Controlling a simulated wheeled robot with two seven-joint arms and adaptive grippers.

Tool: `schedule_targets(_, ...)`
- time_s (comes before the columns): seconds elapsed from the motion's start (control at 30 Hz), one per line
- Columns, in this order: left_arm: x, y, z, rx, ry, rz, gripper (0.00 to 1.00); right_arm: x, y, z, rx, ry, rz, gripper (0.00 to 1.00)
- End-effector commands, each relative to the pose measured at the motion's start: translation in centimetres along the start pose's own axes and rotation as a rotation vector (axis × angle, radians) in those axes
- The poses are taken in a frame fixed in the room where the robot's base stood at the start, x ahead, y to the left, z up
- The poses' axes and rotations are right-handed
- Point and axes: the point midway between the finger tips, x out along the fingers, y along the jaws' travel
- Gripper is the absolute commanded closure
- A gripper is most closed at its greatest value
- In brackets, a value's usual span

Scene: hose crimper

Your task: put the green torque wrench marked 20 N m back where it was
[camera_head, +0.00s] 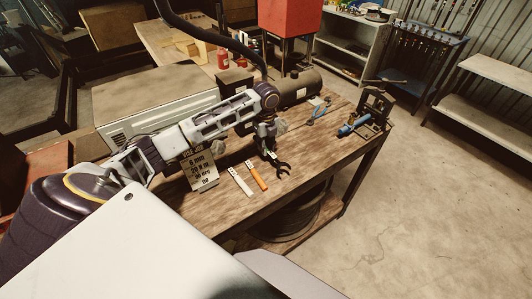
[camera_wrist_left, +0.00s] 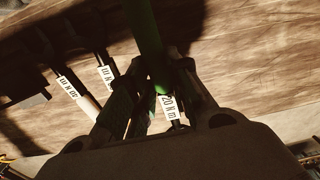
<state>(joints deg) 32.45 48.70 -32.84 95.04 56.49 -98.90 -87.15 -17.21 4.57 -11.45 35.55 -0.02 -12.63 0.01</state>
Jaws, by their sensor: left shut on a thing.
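The green torque wrench (camera_wrist_left: 146,38) shows in the left wrist view, with its white 20 N m label (camera_wrist_left: 168,106) between my fingers. My left gripper (camera_wrist_left: 152,98) is shut on it. In the head view my left gripper (camera_head: 281,169) is over the workbench, just right of the orange wrench (camera_head: 257,175); the green wrench is mostly hidden there. A white-looking wrench (camera_head: 240,181) lies left of the orange one. Two N m labels (camera_wrist_left: 67,87) of other wrenches show in the left wrist view. My right gripper is not in view.
A card with printed text (camera_head: 202,171) stands on the workbench (camera_head: 305,150) left of the wrenches. Blue tools (camera_head: 318,112) and a dark press-like device (camera_head: 374,106) are farther right. A dark cylindrical tank (camera_head: 297,88) lies behind my gripper. Bare wood shows right of it.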

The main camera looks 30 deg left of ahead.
Motion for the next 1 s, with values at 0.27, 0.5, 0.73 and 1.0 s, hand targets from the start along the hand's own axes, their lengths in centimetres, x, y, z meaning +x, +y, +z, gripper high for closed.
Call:
schedule_targets(0.27,0.5,-0.1,0.0,0.000,0.000,-0.002,1.00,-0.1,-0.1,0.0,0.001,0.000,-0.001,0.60)
schedule_targets(0.5,1.0,0.0,0.0,0.000,0.001,0.000,1.00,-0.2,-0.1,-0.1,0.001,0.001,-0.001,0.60)
schedule_targets(0.73,3.2,0.0,0.0,0.000,0.001,0.001,1.00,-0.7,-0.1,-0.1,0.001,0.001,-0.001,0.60)
schedule_targets(1.0,4.2,0.0,0.0,0.000,0.000,-0.002,1.00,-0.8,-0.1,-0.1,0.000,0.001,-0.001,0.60)
